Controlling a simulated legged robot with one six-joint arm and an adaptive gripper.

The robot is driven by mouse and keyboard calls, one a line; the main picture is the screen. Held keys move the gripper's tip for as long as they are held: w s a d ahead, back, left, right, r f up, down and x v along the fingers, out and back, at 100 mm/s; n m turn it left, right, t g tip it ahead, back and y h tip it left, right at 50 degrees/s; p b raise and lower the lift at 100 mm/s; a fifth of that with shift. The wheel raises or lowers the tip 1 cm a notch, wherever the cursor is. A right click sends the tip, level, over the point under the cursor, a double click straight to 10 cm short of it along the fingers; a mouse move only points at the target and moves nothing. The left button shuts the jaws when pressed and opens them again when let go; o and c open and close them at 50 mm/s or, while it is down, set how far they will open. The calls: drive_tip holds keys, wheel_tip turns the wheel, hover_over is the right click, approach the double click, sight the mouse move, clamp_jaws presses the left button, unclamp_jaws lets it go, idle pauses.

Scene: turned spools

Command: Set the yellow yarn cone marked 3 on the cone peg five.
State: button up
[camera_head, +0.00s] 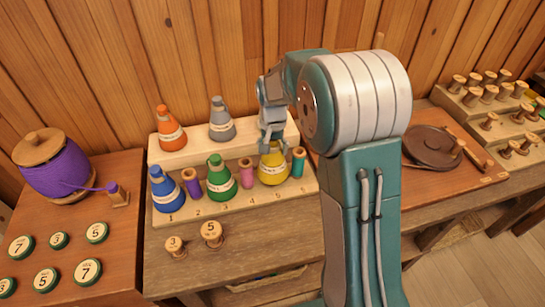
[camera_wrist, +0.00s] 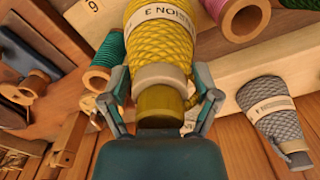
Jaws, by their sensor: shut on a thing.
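The yellow yarn cone (camera_head: 273,172) stands upright at the front right of the stepped wooden rack (camera_head: 238,210), between a pink spool (camera_head: 246,173) and a teal spool (camera_head: 298,162). The number on the rack's front edge below it looks like 5. My gripper (camera_head: 271,142) comes down from above and is shut on the cone's narrow top. In the wrist view the fingers sit on both sides of the yellow cone (camera_wrist: 158,40), around its tip and pale collar. Its label shows only partly. The peg is hidden, and I cannot tell whether the cone is fully seated.
A blue cone (camera_head: 166,190), a purple spool (camera_head: 192,184) and a green cone (camera_head: 221,180) share the front row. An orange cone (camera_head: 171,132) and a grey cone (camera_head: 222,122) stand behind. Numbered wooden spools (camera_head: 211,235) stand in front. My arm hides the rack's back right.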

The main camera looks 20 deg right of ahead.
drive_tip(key=shift+f, duration=0.9)
drive_tip(key=shift+f, duration=0.55)
idle(0.8)
drive_tip(key=o, duration=1.1)
drive_tip(key=shift+c, duration=0.2)
drive_tip(key=shift+r, duration=5.5)
drive_tip(key=shift+s+r, duration=0.1)
drive_tip(key=s+r+n+t, duration=0.2)
drive_tip(key=s+r, duration=0.2)
drive_tip(key=s, duration=0.9)
drive_tip(key=s+r+n+t, duration=0.2)
drive_tip(key=s+r+t, duration=0.1)
drive_tip(key=s, duration=1.1)
drive_tip(key=shift+r+n+t, duration=0.3)
drive_tip(key=shift+r+n, duration=0.1)
drive_tip(key=shift+r, duration=0.2)
